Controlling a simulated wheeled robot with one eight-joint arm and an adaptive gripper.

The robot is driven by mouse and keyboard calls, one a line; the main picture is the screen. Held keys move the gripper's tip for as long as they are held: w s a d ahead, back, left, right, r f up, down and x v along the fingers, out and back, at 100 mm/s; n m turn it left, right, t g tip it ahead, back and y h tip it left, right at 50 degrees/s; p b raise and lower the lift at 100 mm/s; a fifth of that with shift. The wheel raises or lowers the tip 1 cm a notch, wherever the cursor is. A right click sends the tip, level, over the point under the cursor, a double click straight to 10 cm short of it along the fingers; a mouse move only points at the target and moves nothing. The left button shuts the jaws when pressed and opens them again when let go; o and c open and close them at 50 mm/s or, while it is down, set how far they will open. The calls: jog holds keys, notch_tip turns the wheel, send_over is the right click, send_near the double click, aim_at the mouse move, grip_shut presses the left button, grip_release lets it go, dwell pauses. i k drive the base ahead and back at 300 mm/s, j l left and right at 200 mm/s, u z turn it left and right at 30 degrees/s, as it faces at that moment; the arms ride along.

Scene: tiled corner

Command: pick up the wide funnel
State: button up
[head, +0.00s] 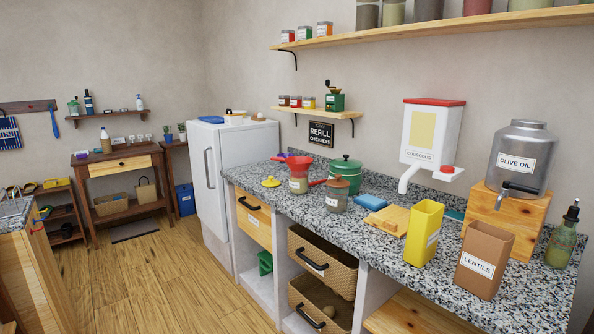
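A red wide-mouthed funnel (294,161) sits on top of a labelled jar (298,184) near the back left of the speckled granite counter (345,223). Its rim is wide and faces up; its lower part is hidden in or behind the jar top. A small yellow piece (271,182), perhaps a lid or smaller funnel, lies on the counter to its left. A purple item shows partly behind the funnel. My gripper is not in view.
A brown-lidded canister (337,193) and a green pot (346,172) stand close right of the funnel. Further right are a blue sponge (370,202), a yellow container (424,233) and a lentils box (483,260). The wooden floor (160,275) in front is clear.

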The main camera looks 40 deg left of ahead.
aim_at(291, 167)
jog(key=i+j+u, duration=0.1)
jog(key=u, duration=0.8)
jog(key=i+u, duration=0.15)
jog(key=u, duration=0.25)
jog(key=i+u, duration=0.1)
jog(key=u, duration=0.35)
